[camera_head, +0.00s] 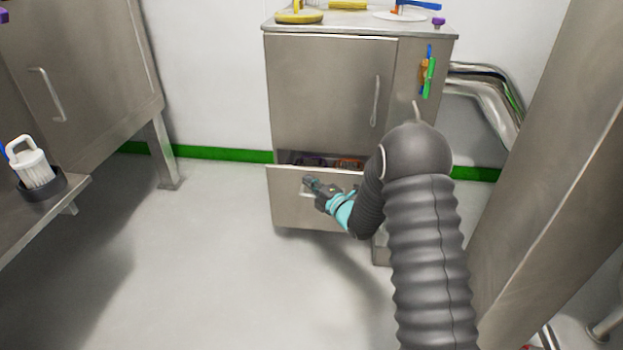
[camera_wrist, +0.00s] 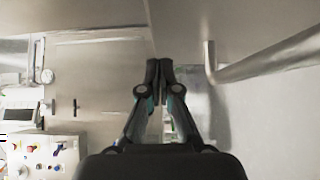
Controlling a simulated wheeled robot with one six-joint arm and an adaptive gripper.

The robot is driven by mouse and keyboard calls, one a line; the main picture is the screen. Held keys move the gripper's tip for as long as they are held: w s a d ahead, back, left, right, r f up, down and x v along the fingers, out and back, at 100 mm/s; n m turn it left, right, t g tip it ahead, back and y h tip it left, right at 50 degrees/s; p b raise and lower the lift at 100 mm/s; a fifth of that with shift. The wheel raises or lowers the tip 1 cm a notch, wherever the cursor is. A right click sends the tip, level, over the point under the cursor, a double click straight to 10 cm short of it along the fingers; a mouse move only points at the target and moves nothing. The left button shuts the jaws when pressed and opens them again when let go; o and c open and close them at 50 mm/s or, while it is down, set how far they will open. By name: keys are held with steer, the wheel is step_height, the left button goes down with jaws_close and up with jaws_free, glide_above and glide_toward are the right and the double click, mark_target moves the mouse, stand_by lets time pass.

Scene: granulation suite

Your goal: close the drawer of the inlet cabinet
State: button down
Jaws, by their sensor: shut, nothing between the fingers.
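The inlet cabinet (camera_head: 322,90) is a steel unit with a door above and a drawer (camera_head: 287,200) below. The drawer stands partly open, and dark and orange items (camera_head: 348,163) show inside it. My gripper (camera_head: 308,183) is at the drawer front, near its upper middle, with its fingers shut and empty. In the wrist view my gripper (camera_wrist: 159,66) has its fingertips together beside a steel panel, with a bar handle (camera_wrist: 265,58) to the right. I cannot tell whether the fingertips touch the drawer front. My arm hides the drawer's right part.
Yellow, blue and white items lie on the cabinet top (camera_head: 360,22). Coloured tools (camera_head: 427,75) hang on its right side. Steel pipes (camera_head: 485,85) run behind it. The floor (camera_head: 220,260) before the drawer's left is clear.

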steer(key=shift+w+d, duration=0.1)
steer(key=shift+w, duration=1)
steer(key=shift+w, duration=0.1)
